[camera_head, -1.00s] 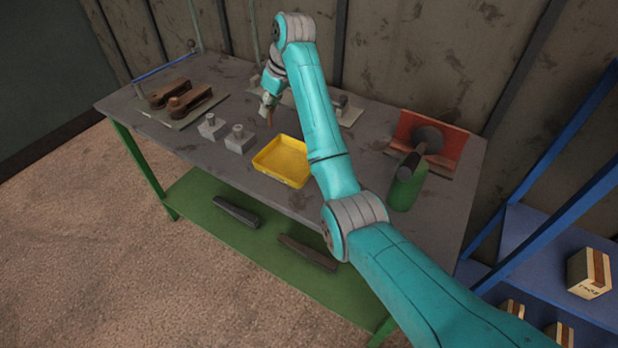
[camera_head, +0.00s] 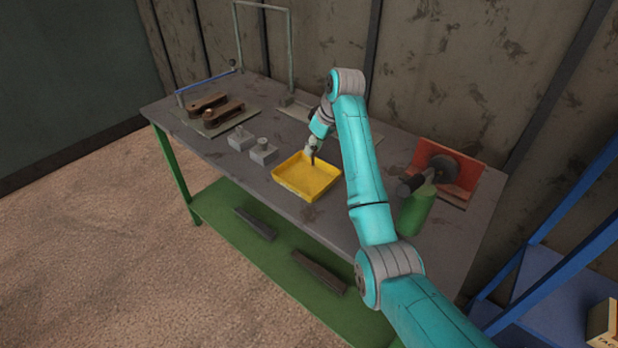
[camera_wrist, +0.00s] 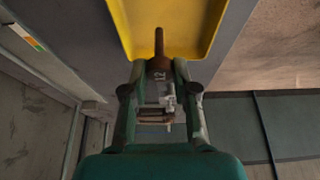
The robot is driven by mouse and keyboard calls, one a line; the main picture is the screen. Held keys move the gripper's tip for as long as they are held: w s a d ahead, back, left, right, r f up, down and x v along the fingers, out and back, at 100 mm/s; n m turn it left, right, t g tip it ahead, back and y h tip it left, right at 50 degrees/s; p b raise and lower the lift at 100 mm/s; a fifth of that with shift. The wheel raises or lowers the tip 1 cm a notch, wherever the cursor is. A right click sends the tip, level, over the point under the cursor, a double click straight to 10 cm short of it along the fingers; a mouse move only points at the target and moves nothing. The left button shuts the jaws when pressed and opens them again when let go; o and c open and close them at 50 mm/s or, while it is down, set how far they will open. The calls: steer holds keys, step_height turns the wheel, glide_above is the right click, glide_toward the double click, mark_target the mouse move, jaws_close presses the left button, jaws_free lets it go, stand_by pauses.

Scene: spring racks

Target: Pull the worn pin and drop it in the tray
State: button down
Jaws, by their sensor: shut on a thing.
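My gripper (camera_head: 313,151) is above the back part of the yellow tray (camera_head: 290,186) on the bench. In the wrist view my gripper (camera_wrist: 160,75) is shut on a brown, rusty-looking pin (camera_wrist: 159,45). The pin points out past the fingertips, over the tray (camera_wrist: 122,22), which also shows in the wrist view. In the head view the pin is small and dark, and hangs down toward the tray. I cannot tell whether its tip touches the tray floor. The visible part of the tray is empty.
Two grey blocks with round studs (camera_head: 263,152) stand left of the tray. A board with brown wooden parts (camera_head: 215,110) lies at the back left. Bare bench (camera_head: 215,157) lies at the front left.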

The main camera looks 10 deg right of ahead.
steer(key=shift+f, duration=0.65)
steer(key=c, duration=0.8)
jaws_free()
steer(key=shift+v, duration=3.75)
steer(key=shift+a, duration=0.1)
